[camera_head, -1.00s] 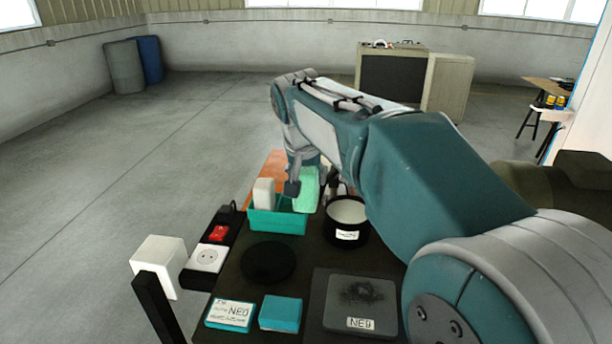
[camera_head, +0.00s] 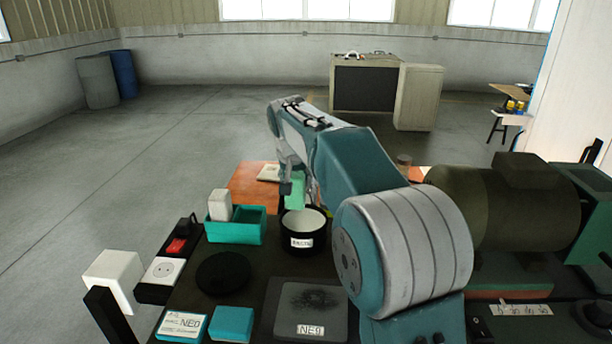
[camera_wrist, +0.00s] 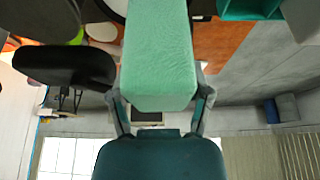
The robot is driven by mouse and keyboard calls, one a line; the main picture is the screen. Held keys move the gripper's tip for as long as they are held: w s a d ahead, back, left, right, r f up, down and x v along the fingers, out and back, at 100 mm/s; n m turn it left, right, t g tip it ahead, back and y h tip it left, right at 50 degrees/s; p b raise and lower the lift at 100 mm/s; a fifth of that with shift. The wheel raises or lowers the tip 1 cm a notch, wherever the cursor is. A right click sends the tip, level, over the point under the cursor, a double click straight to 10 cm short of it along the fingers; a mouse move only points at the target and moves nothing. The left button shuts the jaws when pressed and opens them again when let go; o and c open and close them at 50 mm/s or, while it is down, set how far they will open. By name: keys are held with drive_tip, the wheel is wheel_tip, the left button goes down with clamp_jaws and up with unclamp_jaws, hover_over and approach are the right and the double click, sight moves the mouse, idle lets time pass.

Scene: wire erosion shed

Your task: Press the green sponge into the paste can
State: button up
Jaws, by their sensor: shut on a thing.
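The paste can (camera_head: 303,243) is a black, open can with a white label and a pale inside, standing on the dark bench top. The green sponge (camera_head: 295,193) shows just above and behind the can's far rim in the head view, apparently upright. It fills the middle of the wrist view (camera_wrist: 158,60) as a long pale-green block. My gripper (camera_head: 288,186) is shut on the sponge, with a finger at each side in the wrist view (camera_wrist: 161,97). The sponge's far end is out of the wrist view. Whether it touches the can I cannot tell.
A teal tray (camera_head: 235,238) holding a white block (camera_head: 220,204) stands left of the can. A black disc (camera_head: 222,272), a dark square plate (camera_head: 307,312) and a teal block (camera_head: 232,324) lie nearer. A large motor-like machine (camera_head: 525,205) stands at the right.

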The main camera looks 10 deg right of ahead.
sight(301, 197)
drive_tip(key=shift+d+f, duration=0.1)
drive_tip(key=shift+f, duration=0.85)
drive_tip(key=d+f, duration=0.2)
drive_tip(key=d, duration=0.1)
drive_tip(key=shift+d+f, duration=0.1)
drive_tip(key=shift+d, duration=0.05)
drive_tip(key=shift+f, duration=0.2)
drive_tip(key=shift+a+f, duration=0.1)
drive_tip(key=shift+a, duration=1.3)
drive_tip(key=shift+d, duration=1.05)
drive_tip(key=shift+a+f, duration=0.15)
drive_tip(key=shift+a, duration=0.6)
drive_tip(key=shift+d+f, duration=0.2)
drive_tip(key=shift+d, duration=0.3)
